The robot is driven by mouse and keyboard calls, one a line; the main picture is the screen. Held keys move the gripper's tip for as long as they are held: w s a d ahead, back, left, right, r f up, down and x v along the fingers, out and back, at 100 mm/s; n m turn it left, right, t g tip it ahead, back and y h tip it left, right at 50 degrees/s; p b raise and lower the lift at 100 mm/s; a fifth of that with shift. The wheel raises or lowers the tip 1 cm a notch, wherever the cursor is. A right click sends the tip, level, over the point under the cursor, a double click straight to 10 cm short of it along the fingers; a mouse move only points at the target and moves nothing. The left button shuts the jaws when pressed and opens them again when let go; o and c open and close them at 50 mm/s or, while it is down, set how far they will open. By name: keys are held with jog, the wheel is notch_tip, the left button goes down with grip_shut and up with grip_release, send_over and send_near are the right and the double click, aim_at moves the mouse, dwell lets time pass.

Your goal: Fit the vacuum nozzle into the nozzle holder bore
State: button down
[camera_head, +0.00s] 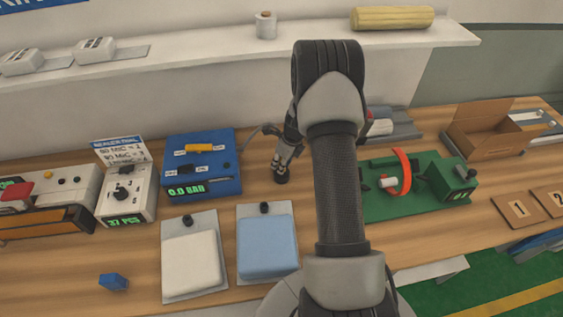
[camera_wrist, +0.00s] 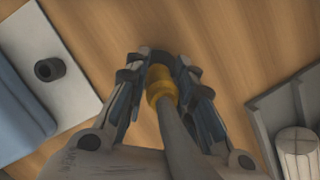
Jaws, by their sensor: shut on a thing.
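My gripper (camera_head: 282,172) is above the wooden bench, right of the blue pump box. In the wrist view, my gripper (camera_wrist: 158,75) is shut on the vacuum nozzle (camera_wrist: 161,84), which has a brass-yellow collar. A grey hose (camera_wrist: 178,128) runs from the nozzle toward the camera. The nozzle's front end is mostly hidden by the fingers. Bare wood shows beyond the fingertips. I cannot make out the nozzle holder bore in either view; my arm covers part of the bench.
The blue pump box (camera_head: 203,163) reads 0.0 BAR. Bags with a white mattress (camera_head: 190,262) and a blue mattress (camera_head: 267,243) lie in front, each with a black valve. A green fixture (camera_head: 430,204) with an orange ring stands right. A grey tray (camera_wrist: 262,110) is right in the wrist view.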

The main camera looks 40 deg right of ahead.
jog(key=shift+f+b, duration=0.35)
jog(key=shift+f, duration=0.35)
jog(key=c, duration=1.3)
grip_release()
jog(key=v, duration=1.2)
jog(key=shift+s, duration=0.1)
